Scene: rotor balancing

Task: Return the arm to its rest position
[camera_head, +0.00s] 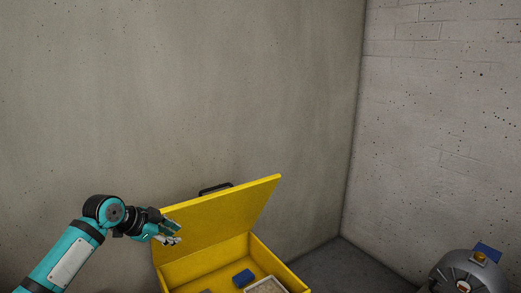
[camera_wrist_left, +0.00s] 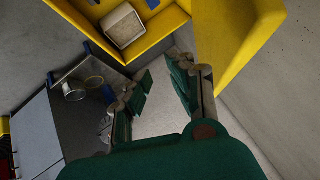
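My left arm comes in from the lower left in the head view. Its gripper (camera_head: 170,235) is in front of the yellow box (camera_head: 212,262), near the left part of the raised lid (camera_head: 225,210). In the left wrist view the two fingers of the left gripper (camera_wrist_left: 160,90) stand apart with nothing between them, so it is open and empty. The yellow box also shows in the left wrist view (camera_wrist_left: 168,22), beyond the fingers. My right gripper is in neither view.
Inside the box lie a blue block (camera_head: 243,278) and a pale tray (camera_head: 267,286). A grey rounded machine (camera_head: 470,272) with a blue piece (camera_head: 487,251) stands at the lower right. Concrete walls close off the back and right. Bare floor (camera_head: 345,268) lies between box and machine.

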